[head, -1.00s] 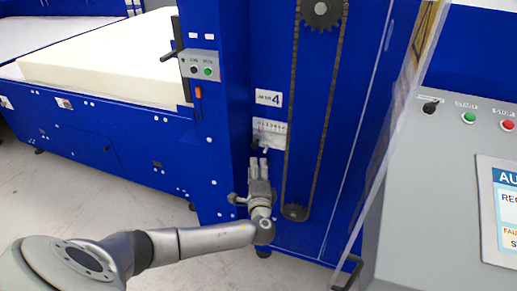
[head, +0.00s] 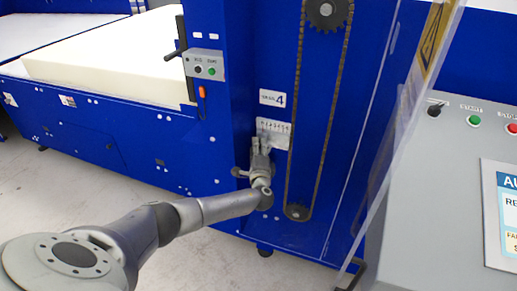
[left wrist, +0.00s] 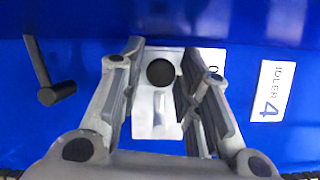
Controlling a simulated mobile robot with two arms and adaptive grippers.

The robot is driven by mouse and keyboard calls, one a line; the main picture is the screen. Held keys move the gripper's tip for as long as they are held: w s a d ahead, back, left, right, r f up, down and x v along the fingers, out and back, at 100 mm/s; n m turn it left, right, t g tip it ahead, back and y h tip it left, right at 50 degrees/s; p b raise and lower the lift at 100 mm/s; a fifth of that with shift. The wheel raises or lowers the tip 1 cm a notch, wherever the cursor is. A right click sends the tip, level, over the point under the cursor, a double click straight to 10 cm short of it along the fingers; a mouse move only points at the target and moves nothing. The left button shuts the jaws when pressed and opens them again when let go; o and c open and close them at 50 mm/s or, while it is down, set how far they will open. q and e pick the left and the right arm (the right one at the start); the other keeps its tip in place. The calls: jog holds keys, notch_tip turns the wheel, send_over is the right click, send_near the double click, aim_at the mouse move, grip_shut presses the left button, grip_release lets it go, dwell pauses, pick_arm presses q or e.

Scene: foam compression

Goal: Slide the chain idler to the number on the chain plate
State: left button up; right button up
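The chain idler shows in the left wrist view as a pale block with a round black knob (left wrist: 161,72). My left gripper (left wrist: 158,62) is open, its fingers on either side of the knob; I cannot tell whether they touch it. In the head view my left gripper (head: 261,146) is at the lower part of the numbered white chain plate (head: 274,127) and hides the idler. Only a sliver of the plate, with a digit, shows beside the right finger in the wrist view. A white label (left wrist: 271,91) reads "IDLER 4". My right gripper is out of view.
A chain (head: 293,120) on two sprockets runs down the blue panel just right of the plate. A black lever (left wrist: 48,75) sticks out left of the gripper in the wrist view. A clear guard and a grey control console (head: 450,180) stand at the right.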

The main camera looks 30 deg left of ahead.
pick_arm(q)
grip_shut()
jog(key=shift+d, duration=0.1)
jog(key=d+b, duration=0.1)
jog(key=d, duration=0.1)
jog(key=w+d, duration=0.1)
jog(key=d, duration=0.1)
jog(key=d+b, duration=0.1)
jog(key=shift+w+d+b, duration=0.25)
jog(key=shift+d+b, duration=0.05)
jog(key=shift+d, duration=0.1)
grip_release()
